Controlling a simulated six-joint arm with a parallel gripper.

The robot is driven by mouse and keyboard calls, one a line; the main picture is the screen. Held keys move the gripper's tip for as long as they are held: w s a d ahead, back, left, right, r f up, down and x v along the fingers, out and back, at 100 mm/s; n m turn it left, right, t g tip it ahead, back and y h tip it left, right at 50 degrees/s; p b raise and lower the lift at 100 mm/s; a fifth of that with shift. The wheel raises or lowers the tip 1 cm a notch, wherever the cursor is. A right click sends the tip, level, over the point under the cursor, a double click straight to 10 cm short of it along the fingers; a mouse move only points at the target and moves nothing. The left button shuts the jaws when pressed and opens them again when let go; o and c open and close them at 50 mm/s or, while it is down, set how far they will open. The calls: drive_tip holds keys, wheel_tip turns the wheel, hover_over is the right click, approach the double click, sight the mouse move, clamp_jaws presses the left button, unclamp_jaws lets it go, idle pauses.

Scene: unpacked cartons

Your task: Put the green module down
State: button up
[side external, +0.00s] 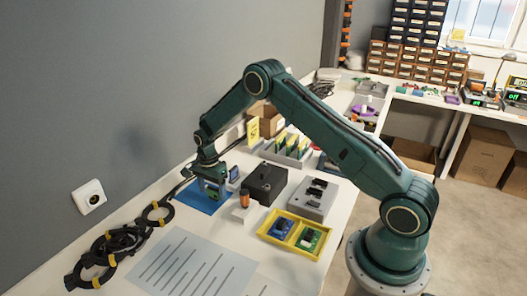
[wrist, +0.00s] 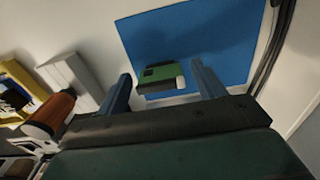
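The green module (wrist: 160,74), with a dark top part and a pale block at one end, is over the blue mat (wrist: 225,40) in the wrist view. My gripper (wrist: 161,71) has its two blue fingers apart, one on each side of the module, with a visible gap at both sides. In the side view my gripper (side external: 211,190) is low over the blue mat (side external: 190,197), and the module is mostly hidden by the fingers. The module appears to rest on the mat, though its underside is hard to see.
A black box (side external: 265,183), a grey block (side external: 314,199) and an orange-topped piece (side external: 244,199) stand right of my gripper. Black cable coils (side external: 110,245) lie at left.

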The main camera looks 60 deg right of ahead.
drive_tip(key=shift+r, duration=0.1)
wheel_tip(320, 180, up, 13)
drive_tip(key=shift+f, duration=0.2)
idle(0.7)
idle(0.5)
wheel_tip(320, 180, up, 13)
drive_tip(key=n+t, duration=0.1)
drive_tip(key=n, duration=0.3)
hover_over(212, 188)
drive_tip(key=s+a, duration=0.3)
drive_tip(key=s, duration=0.3)
drive_tip(key=s+a+r+n+t, duration=0.2)
drive_tip(key=s+a+r+n, duration=0.15)
drive_tip(key=s+r, duration=0.45)
drive_tip(key=s+a+n+t, duration=0.1)
drive_tip(key=s+n, duration=0.4)
drive_tip(key=s, duration=0.6)
drive_tip(key=s+a+n+t, duration=0.1)
drive_tip(key=s+n, duration=0.4)
drive_tip(key=s, duration=0.7)
drive_tip(key=shift+a+r+t, duration=0.25)
drive_tip(key=shift+a+t, duration=0.05)
drive_tip(key=shift+a, duration=0.45)
